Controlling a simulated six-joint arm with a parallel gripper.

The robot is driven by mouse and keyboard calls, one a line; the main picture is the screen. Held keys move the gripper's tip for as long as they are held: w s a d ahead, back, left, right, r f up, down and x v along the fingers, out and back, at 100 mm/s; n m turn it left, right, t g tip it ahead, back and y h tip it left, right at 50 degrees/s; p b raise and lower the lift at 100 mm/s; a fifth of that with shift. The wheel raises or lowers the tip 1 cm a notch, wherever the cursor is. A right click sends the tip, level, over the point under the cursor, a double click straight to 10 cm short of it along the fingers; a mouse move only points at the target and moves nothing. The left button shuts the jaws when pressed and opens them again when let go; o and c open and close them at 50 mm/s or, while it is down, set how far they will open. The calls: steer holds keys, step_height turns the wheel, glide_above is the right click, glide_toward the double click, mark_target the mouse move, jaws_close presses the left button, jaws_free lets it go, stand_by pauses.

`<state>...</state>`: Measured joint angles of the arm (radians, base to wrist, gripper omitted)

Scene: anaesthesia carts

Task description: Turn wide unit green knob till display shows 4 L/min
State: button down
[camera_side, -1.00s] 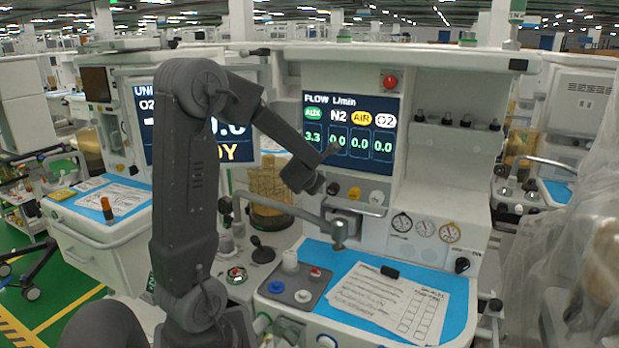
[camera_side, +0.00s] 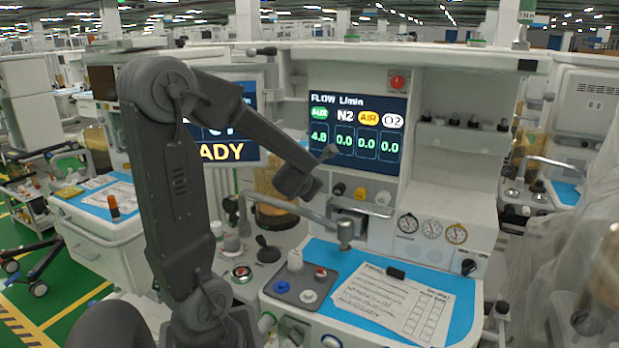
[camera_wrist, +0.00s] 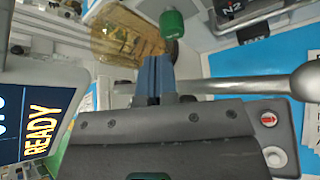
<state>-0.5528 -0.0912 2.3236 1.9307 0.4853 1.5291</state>
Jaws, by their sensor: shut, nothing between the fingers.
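The wide unit's flow display (camera_side: 355,133) reads 4.8 or 4.0 in green under AUX; the last digit is blurry. The N2, AIR and O2 columns read 0.0. The green knob (camera_wrist: 172,23) shows at the top of the wrist view. In the side view my wrist hides it, left of the black knob (camera_side: 339,188). My gripper (camera_wrist: 157,60) is shut and empty, its blue fingers together, just below and slightly left of the green knob with a small gap in the picture. Its fingertips are not clear in the side view.
Yellow (camera_side: 360,193) and white (camera_side: 383,198) knobs sit right of the black one. A grey metal arm (camera_side: 300,212) crosses below the knobs; its rounded end shows right in the wrist view (camera_wrist: 304,82). A blue worktop (camera_side: 455,285) holds papers and a grey tray (camera_side: 281,289).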

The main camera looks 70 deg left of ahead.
mark_target(322, 179)
steer(key=shift+d, duration=0.15)
steer(key=shift+w+a+f, duration=0.2)
steer(key=shift+w+a, duration=0.35)
steer(key=shift+w, duration=0.25)
steer(key=shift+w+a+f, duration=0.25)
steer(key=shift+w+a, duration=0.3)
steer(key=shift+w, duration=0.3)
steer(key=shift+w+a+f, duration=0.2)
steer(key=shift+w+a, duration=0.35)
steer(key=shift+w, duration=0.25)
steer(key=shift+s+a+r, duration=0.2)
steer(key=shift+a, duration=0.15)
steer(key=shift+r, duration=0.1)
steer(key=shift+w+r, duration=0.15)
steer(key=shift+r, duration=0.1)
steer(key=shift+s+d+f, duration=0.1)
steer(key=shift+s+d, duration=0.95)
steer(key=shift+d, duration=0.15)
steer(key=shift+s+d, duration=1)
steer(key=shift+d, duration=0.2)
